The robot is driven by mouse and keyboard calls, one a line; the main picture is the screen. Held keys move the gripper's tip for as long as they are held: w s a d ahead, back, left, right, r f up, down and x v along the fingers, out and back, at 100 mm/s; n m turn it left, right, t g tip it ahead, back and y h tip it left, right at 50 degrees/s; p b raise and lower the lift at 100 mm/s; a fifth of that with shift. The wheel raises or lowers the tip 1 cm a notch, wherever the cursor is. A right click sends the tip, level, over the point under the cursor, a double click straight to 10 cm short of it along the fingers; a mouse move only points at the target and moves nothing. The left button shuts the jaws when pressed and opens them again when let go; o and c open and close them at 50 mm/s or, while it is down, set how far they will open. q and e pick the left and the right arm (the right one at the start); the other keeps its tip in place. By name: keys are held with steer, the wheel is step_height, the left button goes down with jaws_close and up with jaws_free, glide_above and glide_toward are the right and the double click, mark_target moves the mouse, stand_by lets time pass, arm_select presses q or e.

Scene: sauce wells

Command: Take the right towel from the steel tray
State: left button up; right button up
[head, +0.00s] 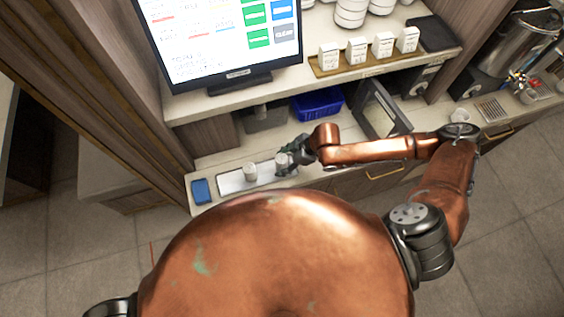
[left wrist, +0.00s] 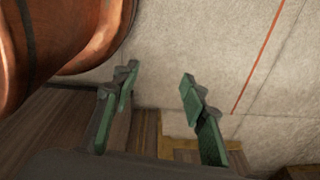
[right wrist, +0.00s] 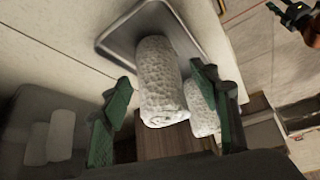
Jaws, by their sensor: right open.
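The steel tray (head: 232,184) lies on the lower counter, with two rolled white towels standing on it. The right towel (head: 281,160) is beside my right gripper (head: 291,157), and the left towel (head: 250,172) stands apart from it. In the right wrist view, which looks upside down, the right towel (right wrist: 160,85) stands between the open fingers of my right gripper (right wrist: 165,105). The left towel (right wrist: 202,108) is beyond it, partly hidden by a finger; the tray (right wrist: 190,25) is above. My left gripper (left wrist: 158,88) is open and empty over the floor.
A blue pad (head: 201,190) lies left of the tray. A grey bin (head: 266,119) and a blue bin (head: 318,103) stand behind it under the shelf. A dark-framed container (head: 381,110) is to the right. A screen (head: 222,38) stands above.

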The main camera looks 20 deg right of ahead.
mark_target(283, 158)
steer(key=c, duration=0.7)
arm_select(q)
steer(key=shift+s+f, duration=0.1)
steer(key=shift+s, duration=0.55)
arm_select(e)
steer(key=c, duration=0.6)
steer(key=shift+o, duration=0.2)
steer(key=shift+r, duration=0.2)
steer(key=shift+w+r, duration=0.1)
steer(key=shift+r, duration=0.15)
step_height(283, 158, up, 2)
steer(key=shift+r+b, duration=0.2)
steer(key=shift+b, duration=0.2)
arm_select(q)
step_height(283, 158, up, 10)
steer(key=p, duration=1)
steer(key=shift+w+f, duration=0.25)
arm_select(e)
steer(key=s+d+r, duration=0.3)
steer(key=s+r, duration=0.7)
steer(key=s, duration=0.3)
steer(key=shift+s+d, duration=0.3)
